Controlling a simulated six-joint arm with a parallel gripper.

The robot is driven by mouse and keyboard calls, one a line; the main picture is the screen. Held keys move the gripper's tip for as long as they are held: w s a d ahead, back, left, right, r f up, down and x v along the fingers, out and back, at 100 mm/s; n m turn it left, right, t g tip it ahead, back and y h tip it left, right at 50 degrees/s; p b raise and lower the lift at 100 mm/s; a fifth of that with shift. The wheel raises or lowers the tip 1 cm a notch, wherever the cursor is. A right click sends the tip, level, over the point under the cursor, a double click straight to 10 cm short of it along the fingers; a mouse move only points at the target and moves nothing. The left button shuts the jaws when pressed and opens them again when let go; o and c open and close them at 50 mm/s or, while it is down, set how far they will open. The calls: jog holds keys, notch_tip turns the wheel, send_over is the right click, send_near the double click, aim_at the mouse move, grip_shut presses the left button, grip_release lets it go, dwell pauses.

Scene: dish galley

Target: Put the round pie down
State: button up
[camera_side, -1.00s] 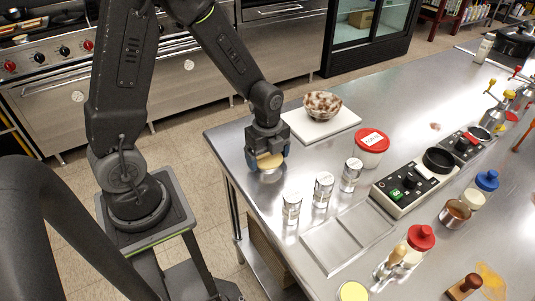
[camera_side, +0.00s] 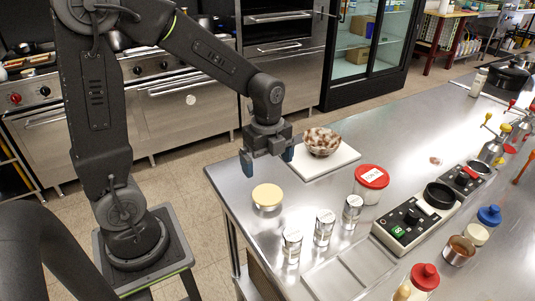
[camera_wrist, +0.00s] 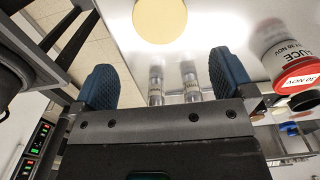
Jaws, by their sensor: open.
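The round pie (camera_side: 267,196) is a pale yellow disc with a silvery side, lying flat on the steel table (camera_side: 222,178) near its left corner. In the wrist view the pie (camera_wrist: 160,20) shows at the top, ahead of the fingertips and apart from them. My gripper (camera_side: 267,162) is open and empty, held above and behind the pie. Its two blue fingers stand wide apart in the wrist view (camera_wrist: 165,72), with nothing between them but the table and canisters beyond.
A patterned bowl (camera_side: 321,141) sits on a white board (camera_side: 340,160) behind the gripper. Several metal canisters (camera_side: 324,228) stand to the right of the pie. A red-lidded tub (camera_side: 371,183) and a control unit (camera_side: 408,222) are farther right. The table's left edge is close.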

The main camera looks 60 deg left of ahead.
jog(key=s+d+r+n+t, duration=0.2)
jog(key=s+r+n, duration=0.3)
jog(key=n, duration=0.4)
jog(key=s+d+r+n+t, duration=0.3)
jog(key=s+r+n, duration=0.3)
jog(key=n, duration=0.3)
jog(key=shift+s+r+t, duration=0.15)
jog(key=shift+s+t, duration=0.15)
jog(key=shift+s, duration=0.05)
